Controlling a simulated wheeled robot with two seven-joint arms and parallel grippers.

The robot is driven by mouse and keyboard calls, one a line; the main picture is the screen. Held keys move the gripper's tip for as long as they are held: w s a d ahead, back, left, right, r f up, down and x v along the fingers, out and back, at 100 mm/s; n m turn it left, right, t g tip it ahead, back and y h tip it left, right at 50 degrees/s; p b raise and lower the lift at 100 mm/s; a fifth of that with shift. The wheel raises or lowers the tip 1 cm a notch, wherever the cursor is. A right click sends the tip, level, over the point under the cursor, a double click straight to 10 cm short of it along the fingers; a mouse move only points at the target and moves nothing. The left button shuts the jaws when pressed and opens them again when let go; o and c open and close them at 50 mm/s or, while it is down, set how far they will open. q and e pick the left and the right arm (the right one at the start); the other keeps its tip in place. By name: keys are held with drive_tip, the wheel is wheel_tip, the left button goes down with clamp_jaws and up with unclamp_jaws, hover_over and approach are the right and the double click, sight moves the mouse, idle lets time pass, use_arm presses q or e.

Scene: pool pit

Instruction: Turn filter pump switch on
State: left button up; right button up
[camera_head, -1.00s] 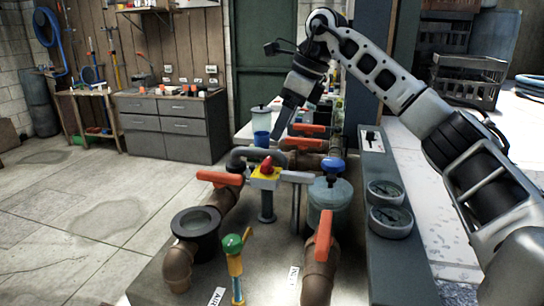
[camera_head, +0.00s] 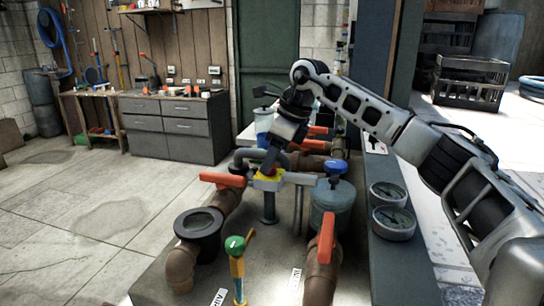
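A white switch plate (camera_head: 376,148) is on the dark upright panel at the right; my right forearm crosses in front of its upper part. A small yellow box (camera_head: 277,174) with a red knob stands on a post among the pipes. My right gripper (camera_head: 270,162) points down at this box and hides most of the red knob. I cannot tell whether it touches the knob, or whether its fingers are open or shut. No label shows which one is the filter pump switch. My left gripper is not in view.
Orange-handled valves (camera_head: 223,180) and brown pipes surround the box. A blue-capped tank (camera_head: 332,203) stands to its right, and two round gauges (camera_head: 393,223) sit on the panel ledge. A green-and-yellow valve (camera_head: 236,262) stands in front. The floor at left is clear.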

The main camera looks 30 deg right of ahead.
drive_tip(key=shift+c, duration=0.4)
drive_tip(key=m, duration=0.2)
drive_tip(key=m+h, duration=0.1)
drive_tip(key=m, duration=0.1)
drive_tip(key=shift+a+r+t+h+p, duration=0.1)
drive_tip(key=shift+t+h+p, duration=0.2)
drive_tip(key=shift+t, duration=0.1)
drive_tip(key=m+h, duration=0.1)
drive_tip(key=m, duration=0.1)
drive_tip(key=m+h, duration=0.1)
drive_tip(key=m, duration=0.2)
drive_tip(key=shift+a+m, duration=0.2)
drive_tip(key=shift+m, duration=0.1)
drive_tip(key=m+h, duration=0.1)
drive_tip(key=m, duration=0.1)
drive_tip(key=m+h, duration=0.1)
drive_tip(key=m, duration=0.2)
drive_tip(key=shift+a+g, duration=0.1)
drive_tip(key=shift+g, duration=0.2)
drive_tip(key=shift+w+m+g+h, duration=0.1)
drive_tip(key=shift+m+g+h, duration=0.3)
drive_tip(key=shift+m, duration=1.2)
drive_tip(key=o, duration=1)
